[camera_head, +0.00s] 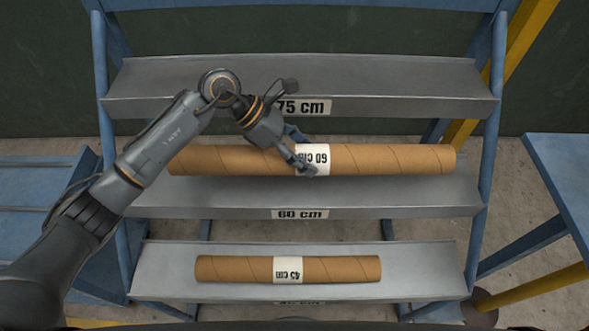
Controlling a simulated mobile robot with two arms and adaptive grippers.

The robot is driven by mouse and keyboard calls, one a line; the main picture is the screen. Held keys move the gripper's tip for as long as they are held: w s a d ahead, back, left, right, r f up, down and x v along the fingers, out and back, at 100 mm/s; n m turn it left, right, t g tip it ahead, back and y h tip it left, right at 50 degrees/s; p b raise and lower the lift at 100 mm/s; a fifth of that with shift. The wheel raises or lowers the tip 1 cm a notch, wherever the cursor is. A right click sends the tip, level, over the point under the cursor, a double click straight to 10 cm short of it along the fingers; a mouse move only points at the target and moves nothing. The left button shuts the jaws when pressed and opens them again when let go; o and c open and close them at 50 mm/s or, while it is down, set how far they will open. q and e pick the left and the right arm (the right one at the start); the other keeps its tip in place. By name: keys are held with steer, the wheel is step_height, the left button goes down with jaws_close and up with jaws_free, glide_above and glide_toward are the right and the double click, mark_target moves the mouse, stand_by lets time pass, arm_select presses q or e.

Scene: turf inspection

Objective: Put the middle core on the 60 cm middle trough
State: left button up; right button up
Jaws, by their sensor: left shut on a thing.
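The middle core (400,160) is a long brown cardboard tube with a white 60 cm label that reads upside down. It lies level across the back part of the 60 cm middle trough (370,196), a grey metal shelf with a 60 cm label on its front lip. I cannot tell whether the core touches the trough or is held just above it. My left gripper (302,162) is shut on the core near its label, coming from the upper left. My right gripper is not in view.
The 75 cm top trough (400,80) is empty. A shorter core (230,268) labelled 45 cm lies in the bottom trough (420,265). Blue rack posts (488,160) stand at both sides. Blue tables (565,165) flank the rack, with yellow bars at the right.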

arm_select(q)
steer(key=shift+w+a+f, duration=0.1)
steer(key=shift+a+f, duration=0.45)
steer(key=shift+f, duration=0.15)
steer(key=f+b, duration=0.1)
steer(key=a+f+b, duration=0.1)
steer(key=f, duration=0.1)
steer(key=shift+f, duration=0.3)
steer(key=shift+w+f, duration=0.15)
steer(key=shift+f, duration=0.1)
steer(key=shift+f, duration=0.15)
steer(key=o, duration=1.8)
steer(key=shift+c, duration=0.2)
